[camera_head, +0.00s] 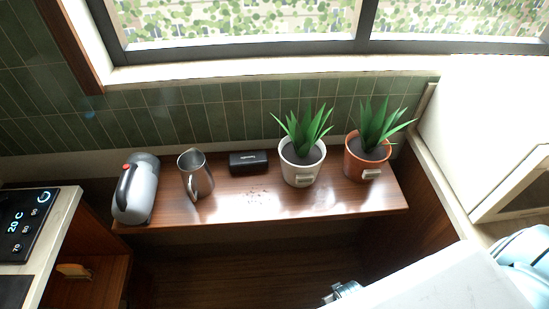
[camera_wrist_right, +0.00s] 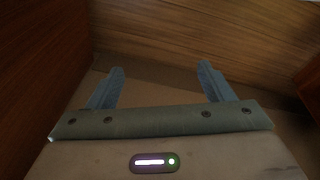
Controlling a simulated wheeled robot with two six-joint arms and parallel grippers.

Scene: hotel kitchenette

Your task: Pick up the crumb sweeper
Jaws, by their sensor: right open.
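The crumb sweeper (camera_head: 136,190) appears to be the grey rounded device with a black handle and red button, at the left end of the wooden shelf in the head view. My left gripper is not in view.
On the wooden shelf (camera_head: 230,212) stand a metal pitcher (camera_head: 195,174), a black box (camera_head: 248,162), a plant in a white pot (camera_head: 301,170) and one in a terracotta pot (camera_head: 367,160). A counter with a control panel (camera_head: 25,225) is at left. A window is behind.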

